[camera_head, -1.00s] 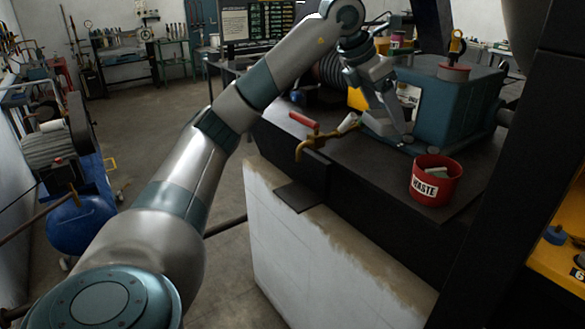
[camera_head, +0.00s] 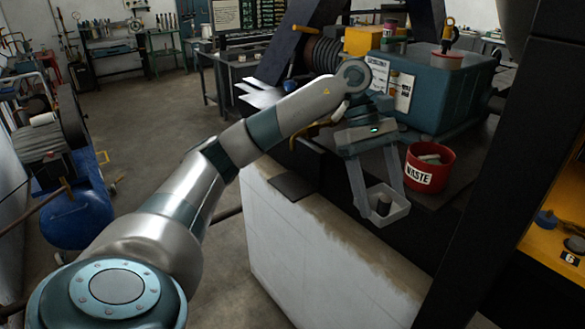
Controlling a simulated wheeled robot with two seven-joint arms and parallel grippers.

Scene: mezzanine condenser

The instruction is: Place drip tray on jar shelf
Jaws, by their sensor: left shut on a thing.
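My left gripper (camera_head: 382,200) points down in front of the black bench's front edge, left of and below the red waste bin. Its two long grey fingers are apart, with a small pale open tray (camera_head: 400,214), which looks like the drip tray, between their tips. I cannot pick out the jar shelf for certain; a yellow shelf unit (camera_head: 548,262) with a "6" label shows at the right edge. My right gripper is not in view.
The red waste bin (camera_head: 430,175) stands close beside the gripper on the black bench. A teal box (camera_head: 445,92) stands behind. A dark upright post (camera_head: 490,165) stands between the bench and the yellow unit. A pale wall panel (camera_head: 300,240) drops below the bench.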

